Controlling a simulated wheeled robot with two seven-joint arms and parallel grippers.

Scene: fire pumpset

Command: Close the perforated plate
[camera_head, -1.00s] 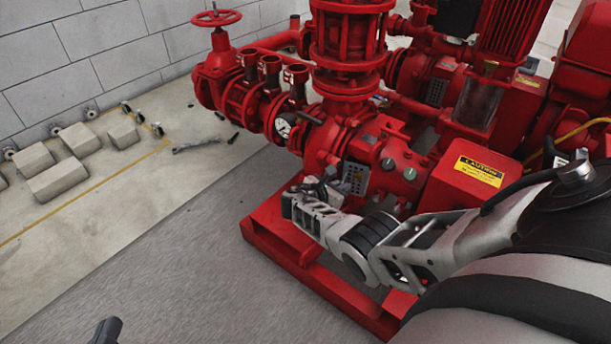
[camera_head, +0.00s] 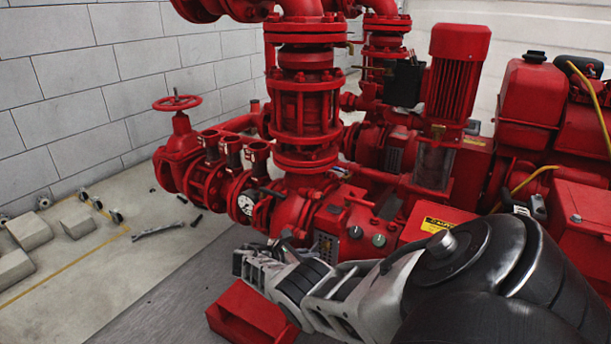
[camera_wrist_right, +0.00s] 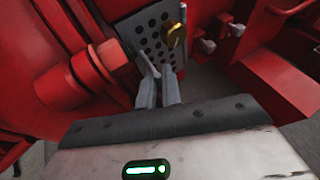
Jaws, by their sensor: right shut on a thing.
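The perforated plate (camera_head: 326,245) is a grey metal sheet with rows of dark holes, on the near side of the red pump. In the right wrist view the plate (camera_wrist_right: 150,38) stands tilted between red housings, with a brass knob (camera_wrist_right: 177,36) at its right side. My right gripper (camera_head: 283,242) reaches the plate's left side. In the wrist view its two fingers (camera_wrist_right: 160,82) are close together at the plate's lower edge and shut on it. The exact contact is small and partly hidden. My left gripper is not in view.
The red pump body (camera_head: 300,205) surrounds the plate closely, with a gauge (camera_head: 246,204) to the left. A red base frame (camera_head: 250,320) lies below my right arm. A wrench (camera_head: 158,230) and grey blocks (camera_head: 30,231) lie on the floor at left.

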